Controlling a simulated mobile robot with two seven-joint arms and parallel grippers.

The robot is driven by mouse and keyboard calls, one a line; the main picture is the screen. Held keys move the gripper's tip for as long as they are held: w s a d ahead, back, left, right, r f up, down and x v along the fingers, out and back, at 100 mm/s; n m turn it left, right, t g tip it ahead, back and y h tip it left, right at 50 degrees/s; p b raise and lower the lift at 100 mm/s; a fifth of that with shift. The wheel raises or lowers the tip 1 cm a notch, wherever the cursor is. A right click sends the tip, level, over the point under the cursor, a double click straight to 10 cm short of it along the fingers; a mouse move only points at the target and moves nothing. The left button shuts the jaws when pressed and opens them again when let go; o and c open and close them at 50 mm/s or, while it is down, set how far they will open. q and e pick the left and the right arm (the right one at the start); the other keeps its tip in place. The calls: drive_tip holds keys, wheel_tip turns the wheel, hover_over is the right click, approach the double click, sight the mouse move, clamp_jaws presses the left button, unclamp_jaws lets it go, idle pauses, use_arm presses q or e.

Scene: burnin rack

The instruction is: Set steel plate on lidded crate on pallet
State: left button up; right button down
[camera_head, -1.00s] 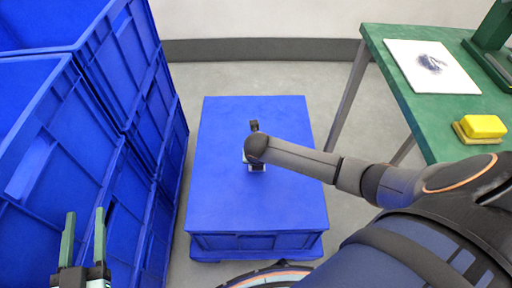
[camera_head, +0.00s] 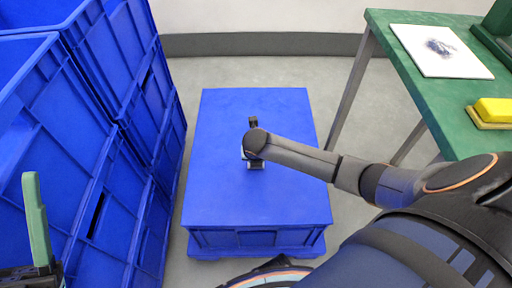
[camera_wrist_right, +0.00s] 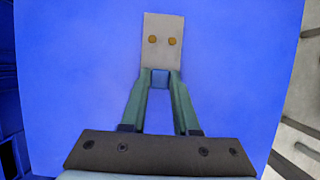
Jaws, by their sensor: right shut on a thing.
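The blue lidded crate (camera_head: 215,125) stands on a blue pallet (camera_head: 205,251) on the floor in the middle of the head view. The steel plate (camera_wrist_right: 165,26), pale grey with two brass-coloured dots, is over the lid in the right wrist view. My right gripper (camera_wrist_right: 160,76) has its green fingertips closed on the plate's near end. I cannot tell whether the plate touches the lid. In the head view my right wrist hides most of the plate and the gripper. My left gripper (camera_head: 37,225) is at the lower left, with one green finger clearly visible.
Tall stacked blue bins (camera_head: 75,130) stand left of the crate. A green table (camera_head: 440,110) at the right carries a white board (camera_head: 440,50) and a yellow block (camera_head: 493,109). Most of the lid around my right gripper is clear.

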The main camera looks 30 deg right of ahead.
idle(0.3)
drive_tip(key=c, duration=0.7)
unclamp_jaws()
drive_tip(key=shift+o, duration=0.2)
